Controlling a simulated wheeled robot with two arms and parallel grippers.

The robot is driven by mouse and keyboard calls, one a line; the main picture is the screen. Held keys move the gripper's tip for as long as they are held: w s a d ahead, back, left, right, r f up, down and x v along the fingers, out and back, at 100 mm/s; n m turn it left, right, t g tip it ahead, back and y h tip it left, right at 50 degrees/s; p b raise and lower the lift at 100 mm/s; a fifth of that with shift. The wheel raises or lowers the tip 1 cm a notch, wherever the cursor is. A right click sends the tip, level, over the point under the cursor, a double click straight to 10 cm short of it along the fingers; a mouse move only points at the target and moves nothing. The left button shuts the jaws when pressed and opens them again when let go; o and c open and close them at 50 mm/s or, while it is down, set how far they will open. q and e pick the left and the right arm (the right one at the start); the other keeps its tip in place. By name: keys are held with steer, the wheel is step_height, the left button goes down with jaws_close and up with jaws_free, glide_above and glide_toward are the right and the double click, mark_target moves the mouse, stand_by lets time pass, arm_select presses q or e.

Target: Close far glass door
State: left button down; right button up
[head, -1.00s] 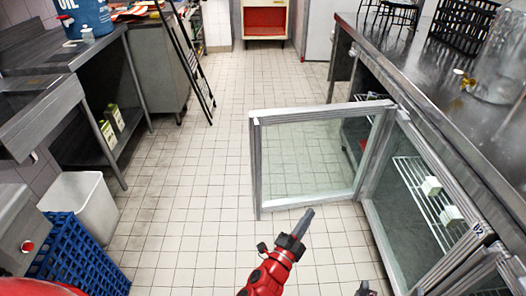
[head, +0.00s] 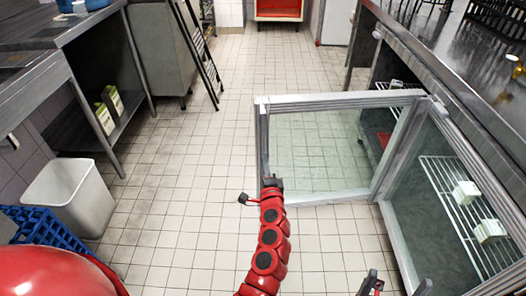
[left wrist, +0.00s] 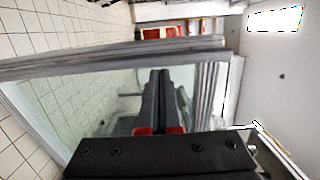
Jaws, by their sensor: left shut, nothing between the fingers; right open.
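The far glass door (head: 322,150) stands swung open, jutting left into the aisle from the counter unit, with a grey metal frame around clear glass. My left gripper (head: 266,166) is shut and empty at the door's free left edge; I cannot tell whether it touches the frame. In the left wrist view, its closed black fingers (left wrist: 160,100) appear in front of the door's glass (left wrist: 100,100) and below its frame bar. My right gripper (head: 396,284) is open at the bottom edge of the head view, with only its fingertips showing.
The steel counter (head: 455,70) runs along the right, above another glass panel (head: 450,200) with a wire shelf behind it. A white bin (head: 68,198) and blue crate (head: 42,232) stand left. The tiled aisle (head: 190,180) is clear between.

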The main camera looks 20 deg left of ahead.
mark_target(262, 144)
arm_select(q)
steer(key=b+x, duration=0.1)
steer(key=x, duration=0.5)
steer(key=shift+w, duration=0.1)
